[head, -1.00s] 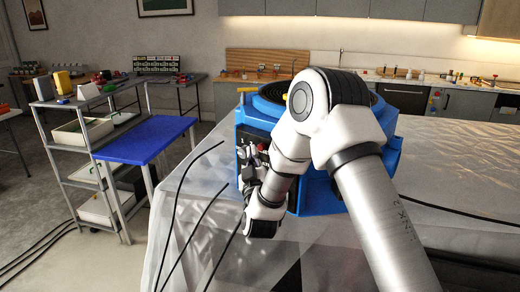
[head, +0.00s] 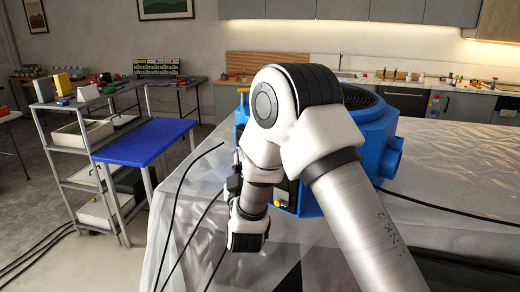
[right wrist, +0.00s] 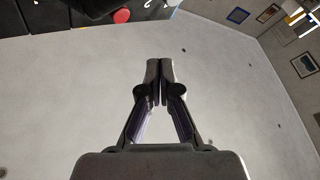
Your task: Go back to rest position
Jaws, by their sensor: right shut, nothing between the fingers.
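My right arm reaches in from the lower right in the head view. Its right gripper (head: 234,184) shows only in part, as a dark shape beyond the wrist and in front of the blue blower (head: 375,138). In the right wrist view the right gripper's fingertips (right wrist: 160,70) meet, with nothing between them, against a plain pale grey surface. My left gripper is not in view. The blue blower stands on the bed, which has a plastic-like sheet; my arm hides much of the blower.
The bed (head: 450,175) fills the right side. Black cables (head: 180,200) curve over its left edge. A blue-topped table (head: 146,142) and a grey shelf cart (head: 70,105) stand at left. Bare floor lies between them and the bed.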

